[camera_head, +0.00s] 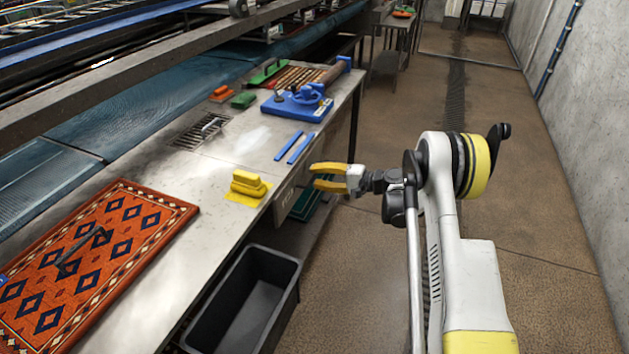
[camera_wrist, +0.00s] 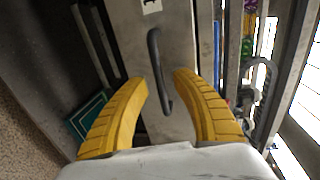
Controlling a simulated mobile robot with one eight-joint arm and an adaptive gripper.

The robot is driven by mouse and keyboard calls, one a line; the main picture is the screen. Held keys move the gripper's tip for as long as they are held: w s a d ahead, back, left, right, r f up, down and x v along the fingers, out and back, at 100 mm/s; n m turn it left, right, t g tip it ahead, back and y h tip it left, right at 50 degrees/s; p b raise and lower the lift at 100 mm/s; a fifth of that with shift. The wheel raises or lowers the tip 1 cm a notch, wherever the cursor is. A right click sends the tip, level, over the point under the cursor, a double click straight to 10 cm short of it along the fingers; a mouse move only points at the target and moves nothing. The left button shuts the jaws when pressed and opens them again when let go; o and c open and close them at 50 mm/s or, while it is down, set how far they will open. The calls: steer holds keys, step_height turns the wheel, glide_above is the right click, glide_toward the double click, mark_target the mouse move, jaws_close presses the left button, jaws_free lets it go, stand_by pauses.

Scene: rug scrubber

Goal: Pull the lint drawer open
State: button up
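The lint drawer's grey metal front (camera_wrist: 178,30) shows in the wrist view with a dark curved bar handle (camera_wrist: 154,50). In the head view the drawer front (camera_head: 284,198) is under the workbench's right edge, small and partly hidden. My gripper (camera_wrist: 160,82) is open, its two yellow fingers on either side of the handle's lower part in the picture. I see no clear contact, and the remaining depth to the handle is hard to tell. In the head view my gripper (camera_head: 314,176) is beside the bench edge, pointing left toward the bench.
The steel workbench (camera_head: 210,235) holds a patterned rug (camera_head: 150,225), a yellow brush (camera_head: 247,184), blue strips (camera_head: 288,146) and a blue tool (camera_head: 297,104). A black bin (camera_head: 290,275) stands below its edge. The brown floor (camera_head: 560,260) to the right is clear up to the wall.

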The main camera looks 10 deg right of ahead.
steer(key=shift+w+a, duration=0.25)
steer(key=shift+a, duration=0.15)
steer(key=shift+c, duration=0.5)
jaws_close()
steer(key=shift+d, duration=0.1)
